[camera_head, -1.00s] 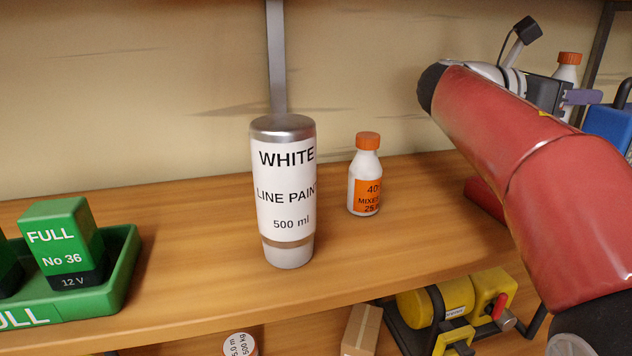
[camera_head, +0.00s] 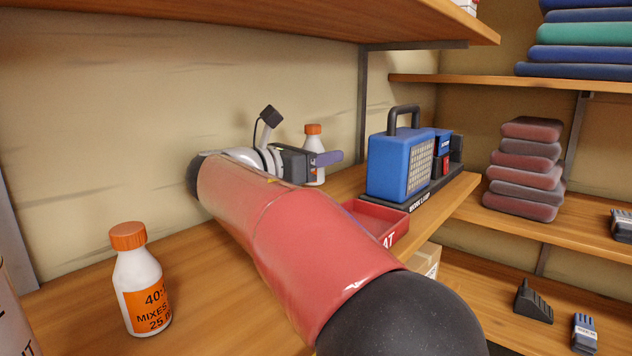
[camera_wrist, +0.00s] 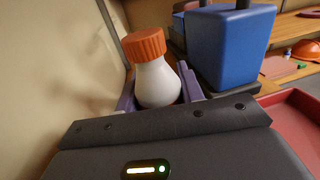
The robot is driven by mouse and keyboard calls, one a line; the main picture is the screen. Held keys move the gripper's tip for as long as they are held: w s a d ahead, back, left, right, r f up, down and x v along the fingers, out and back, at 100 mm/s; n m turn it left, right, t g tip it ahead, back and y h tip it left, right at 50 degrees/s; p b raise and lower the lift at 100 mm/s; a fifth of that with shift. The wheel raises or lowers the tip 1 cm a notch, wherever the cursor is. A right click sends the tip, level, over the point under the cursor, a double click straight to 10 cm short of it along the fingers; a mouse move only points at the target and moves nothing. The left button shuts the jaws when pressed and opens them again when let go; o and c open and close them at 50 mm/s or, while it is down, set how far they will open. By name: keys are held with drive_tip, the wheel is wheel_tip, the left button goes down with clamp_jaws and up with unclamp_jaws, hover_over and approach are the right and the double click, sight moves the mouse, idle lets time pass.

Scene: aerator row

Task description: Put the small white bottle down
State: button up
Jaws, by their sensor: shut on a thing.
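My gripper (camera_head: 322,160) reaches out over the shelf near the back wall. It is shut on a small white bottle (camera_head: 313,173) with an orange cap. In the wrist view the white bottle (camera_wrist: 157,84) stands between the purple fingers of my gripper (camera_wrist: 158,90), cap up and slightly tilted in the picture. A second white bottle (camera_head: 139,280) with an orange cap and an orange label stands on the shelf at the left front, apart from my gripper.
A red tray (camera_head: 382,222) lies right of my gripper. A blue work light (camera_head: 392,165) stands in a black holder beyond it. The back wall (camera_head: 180,90) is close on the left. Bare shelf (camera_head: 215,285) lies between the second bottle and my arm.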

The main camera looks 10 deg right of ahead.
sight(320, 174)
drive_tip(key=shift+f+b, duration=0.35)
drive_tip(key=shift+f, duration=1.55)
drive_tip(key=shift+f, duration=0.15)
drive_tip(key=o, duration=1)
drive_tip(key=shift+r, duration=0.2)
drive_tip(key=v, duration=0.7)
drive_tip(key=shift+s+a, duration=0.15)
drive_tip(key=shift+a, duration=0.1)
